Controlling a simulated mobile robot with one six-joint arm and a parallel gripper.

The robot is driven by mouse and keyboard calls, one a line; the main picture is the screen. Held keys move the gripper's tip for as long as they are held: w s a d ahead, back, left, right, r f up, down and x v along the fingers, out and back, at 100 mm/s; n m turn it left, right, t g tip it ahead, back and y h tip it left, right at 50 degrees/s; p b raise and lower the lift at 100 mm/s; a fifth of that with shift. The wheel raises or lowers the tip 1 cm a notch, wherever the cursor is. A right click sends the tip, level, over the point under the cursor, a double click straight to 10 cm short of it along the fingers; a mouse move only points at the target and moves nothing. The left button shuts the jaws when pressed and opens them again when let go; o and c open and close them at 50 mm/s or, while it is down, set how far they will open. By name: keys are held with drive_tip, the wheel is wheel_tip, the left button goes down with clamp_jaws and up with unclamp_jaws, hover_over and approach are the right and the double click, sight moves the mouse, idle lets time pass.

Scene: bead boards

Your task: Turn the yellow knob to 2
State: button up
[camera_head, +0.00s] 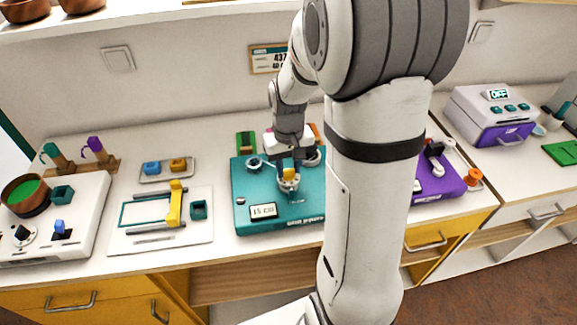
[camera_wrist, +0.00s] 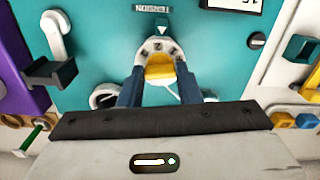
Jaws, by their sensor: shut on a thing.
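The yellow knob (camera_wrist: 160,68) sits on a pale round dial on the teal board (camera_head: 262,185). In the wrist view the dial carries dark marks and a white triangle points at its edge.
A display reading 15 cm (camera_head: 263,211) is on the teal board's front. A white board with a yellow slider (camera_head: 174,205) stands to the left. A purple device (camera_head: 440,182) is to the right, partly behind my arm.

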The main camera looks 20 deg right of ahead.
sight(288, 170)
drive_tip(key=shift+m, duration=0.6)
drive_tip(key=o, duration=1)
wheel_tip(288, 170, up, 8)
drive_tip(key=shift+f, duration=0.1)
idle(0.3)
